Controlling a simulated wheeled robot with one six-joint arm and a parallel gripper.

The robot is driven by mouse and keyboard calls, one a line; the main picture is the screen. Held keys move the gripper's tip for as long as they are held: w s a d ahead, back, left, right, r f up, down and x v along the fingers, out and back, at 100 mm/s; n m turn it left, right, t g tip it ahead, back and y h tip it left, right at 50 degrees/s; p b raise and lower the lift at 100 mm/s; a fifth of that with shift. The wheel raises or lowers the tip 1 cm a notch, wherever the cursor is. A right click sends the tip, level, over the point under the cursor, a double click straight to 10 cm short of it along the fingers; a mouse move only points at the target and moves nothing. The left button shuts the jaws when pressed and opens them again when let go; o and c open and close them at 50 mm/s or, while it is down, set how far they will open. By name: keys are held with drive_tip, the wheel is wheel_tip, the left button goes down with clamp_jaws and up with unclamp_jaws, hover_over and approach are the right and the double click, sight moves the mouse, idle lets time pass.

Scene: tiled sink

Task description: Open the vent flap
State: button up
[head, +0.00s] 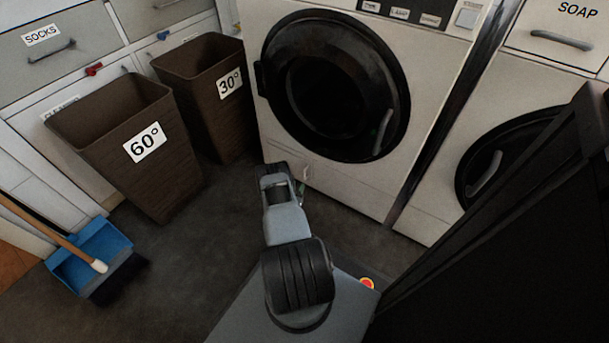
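A front-loading washing machine (272,125) with a dark round door (335,88) stands in front of me. Low on its front, a small pale piece (307,172) shows just right of my arm. It may be the vent flap, but it is too small to tell, and I cannot tell whether it is open. My gripper (300,188) is mostly hidden behind my arm's last links, close to the machine's lower front. I cannot see its fingers clearly, whether it touches the machine, or whether it holds anything.
Brown bins marked 60° (165,178) and 30° (205,118) stand left of the machine. A blue dustpan (88,250) with a broom lies at lower left. A second machine (440,215) and a tall dark panel (510,270) are at right.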

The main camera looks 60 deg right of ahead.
drive_tip(key=shift+w+d+b, duration=0.3)
drive_tip(key=shift+d+b, duration=0.25)
drive_tip(key=shift+d, duration=0.9)
drive_tip(key=shift+w+d+b, duration=0.25)
drive_tip(key=shift+d+b, duration=0.25)
drive_tip(key=shift+d, duration=1)
drive_tip(key=shift+w+d+b, duration=0.3)
drive_tip(key=shift+d+b, duration=0.25)
drive_tip(key=shift+d, duration=0.9)
clamp_jaws()
